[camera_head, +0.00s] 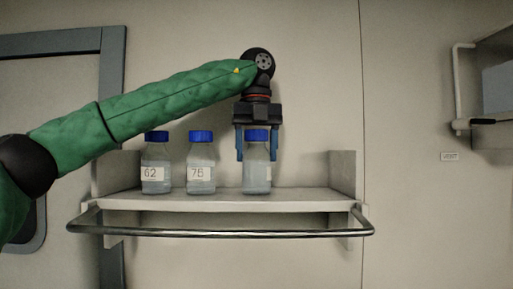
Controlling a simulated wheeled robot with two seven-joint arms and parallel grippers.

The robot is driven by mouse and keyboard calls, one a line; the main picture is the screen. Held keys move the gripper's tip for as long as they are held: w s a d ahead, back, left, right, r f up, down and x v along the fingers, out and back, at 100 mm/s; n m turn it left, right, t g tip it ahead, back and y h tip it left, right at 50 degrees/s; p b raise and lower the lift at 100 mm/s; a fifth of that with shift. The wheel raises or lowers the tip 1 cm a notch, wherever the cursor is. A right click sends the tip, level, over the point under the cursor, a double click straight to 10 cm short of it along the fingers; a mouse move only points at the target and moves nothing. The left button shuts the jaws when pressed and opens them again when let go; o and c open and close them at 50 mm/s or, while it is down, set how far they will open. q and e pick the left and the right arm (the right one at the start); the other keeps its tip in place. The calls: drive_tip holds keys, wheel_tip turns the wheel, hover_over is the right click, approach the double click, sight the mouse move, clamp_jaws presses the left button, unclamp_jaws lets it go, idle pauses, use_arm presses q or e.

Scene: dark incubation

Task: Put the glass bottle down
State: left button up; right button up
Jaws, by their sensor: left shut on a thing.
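My left gripper (257,147) points down over the shelf, its two blue fingers on either side of a glass bottle (257,178) with a blue cap. It is shut on this bottle around the cap and neck. The bottle is upright at the right of two other bottles, and its base appears to be at the shelf board (310,199); I cannot tell if it touches. A pale label shows on it, with no number I can read. My right gripper is not in view.
Two blue-capped bottles, labelled 62 (156,166) and 78 (201,166), stand on the shelf to the left. A metal rail (220,233) runs along the shelf front. The shelf is bare to the right, up to its side wall (343,173).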

use_arm(q)
drive_tip(key=shift+f, duration=0.1)
drive_tip(key=o, duration=1.3)
